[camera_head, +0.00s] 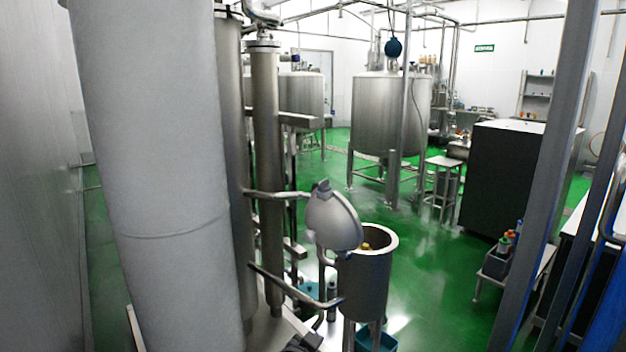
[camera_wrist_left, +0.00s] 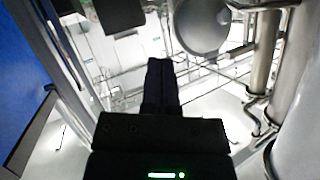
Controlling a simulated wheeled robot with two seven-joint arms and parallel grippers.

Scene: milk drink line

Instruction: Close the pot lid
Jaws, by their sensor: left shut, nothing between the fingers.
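The pot (camera_head: 364,285) is a grey metal cylinder standing right of the pipes in the head view, its mouth open upward. Its domed metal lid (camera_head: 336,220) is raised and tilted on the left side of the rim, so the pot is open. A small yellow thing (camera_head: 366,246) shows at the mouth. My left gripper (camera_head: 308,340) shows only as a dark piece at the bottom edge, below and left of the pot. In the left wrist view its fingers (camera_wrist_left: 160,72) are together and empty, with a rounded metal shape, apparently the lid (camera_wrist_left: 202,25), beyond them, apart. My right gripper is not seen.
Vertical metal pipes (camera_head: 266,180) with side branches stand left of the pot, close to the lid. A slanted grey post (camera_head: 553,170) crosses the right side. A large tank (camera_head: 378,115) and a dark cabinet (camera_head: 500,180) stand behind. Green floor (camera_head: 425,265) is clear right of the pot.

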